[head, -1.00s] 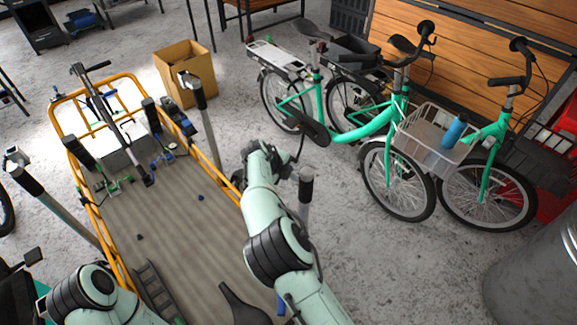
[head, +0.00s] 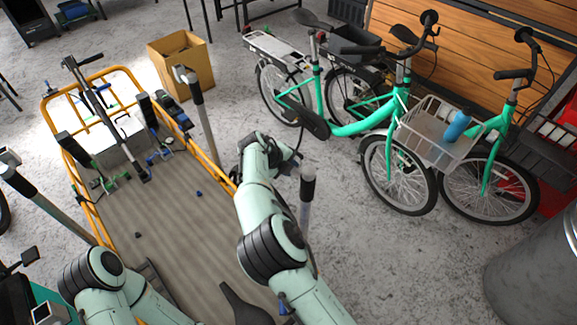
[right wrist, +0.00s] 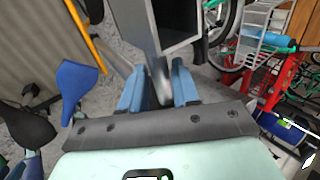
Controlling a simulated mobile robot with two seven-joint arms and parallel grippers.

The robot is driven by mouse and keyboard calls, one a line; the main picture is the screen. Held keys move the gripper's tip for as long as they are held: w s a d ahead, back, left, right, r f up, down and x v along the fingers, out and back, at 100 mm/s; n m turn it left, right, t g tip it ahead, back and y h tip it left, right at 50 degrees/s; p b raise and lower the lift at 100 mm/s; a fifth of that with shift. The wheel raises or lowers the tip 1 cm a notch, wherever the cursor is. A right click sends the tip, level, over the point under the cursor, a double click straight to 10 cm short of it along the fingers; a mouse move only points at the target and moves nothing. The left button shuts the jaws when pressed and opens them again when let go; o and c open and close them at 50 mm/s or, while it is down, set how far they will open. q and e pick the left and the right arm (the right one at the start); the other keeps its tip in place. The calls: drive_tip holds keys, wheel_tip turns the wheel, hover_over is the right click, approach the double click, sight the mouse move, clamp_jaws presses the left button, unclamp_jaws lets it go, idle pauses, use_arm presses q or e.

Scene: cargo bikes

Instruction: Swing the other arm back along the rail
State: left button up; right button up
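A cargo bike's long bed (head: 175,235) lies at the left, edged by a yellow rail (head: 72,180). A grey post (head: 197,110) with a dark top stands beside its right side, and another grey post (head: 306,200) stands just right of my right forearm. My left gripper is out of view; only my left arm shows.
Two green bicycles (head: 345,128) stand at the right, one with a white basket (head: 430,140) holding a blue bottle. A cardboard box (head: 182,65) stands behind the bed. A metal drum (head: 535,275) is at the lower right. Grey floor is clear between posts and drum.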

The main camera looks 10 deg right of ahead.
drive_tip(key=shift+o, duration=0.9)
drive_tip(key=v, duration=1.3)
drive_tip(key=shift+r, duration=0.2)
drive_tip(key=shift+a, duration=0.1)
